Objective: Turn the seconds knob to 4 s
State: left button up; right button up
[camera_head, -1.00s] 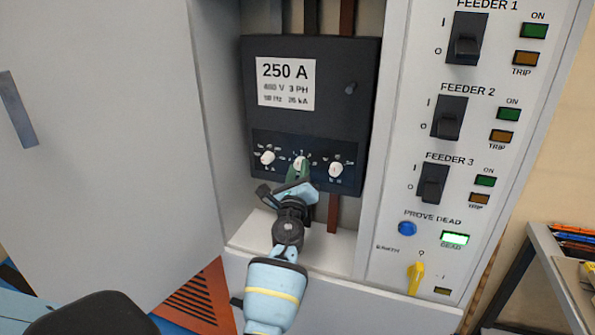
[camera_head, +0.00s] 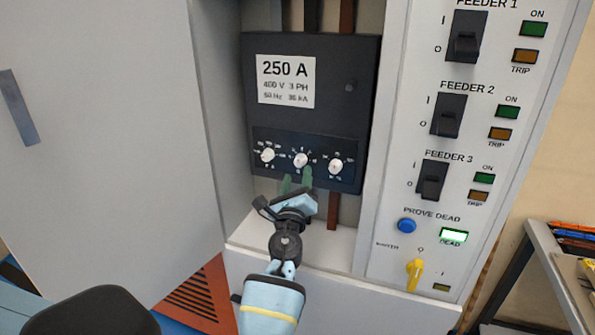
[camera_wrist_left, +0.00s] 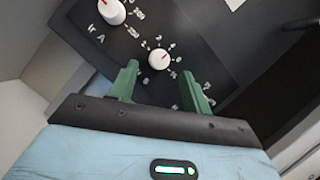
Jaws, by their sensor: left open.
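The black breaker (camera_head: 312,112) has a row of three white knobs with red marks. The middle knob (camera_head: 301,160) has a ring of printed numbers around it. It also shows in the left wrist view (camera_wrist_left: 159,60), between and just beyond the fingertips. Its numbers are too small to read surely, so I cannot tell its setting. My left gripper (camera_head: 296,181) is open and empty, its green fingers just below the middle knob and apart from it. The wrist view shows the two fingers (camera_wrist_left: 160,76) spread on either side of the knob. My right gripper is not in view.
The left knob (camera_head: 267,155), marked "Ir A" in the wrist view, and the right knob (camera_head: 335,166) sit close on either side. The feeder panel (camera_head: 400,165) with switches stands to the right. An open grey door (camera_head: 100,130) is at left.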

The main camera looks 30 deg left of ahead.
pick_arm(q)
jog(key=shift+v, duration=2)
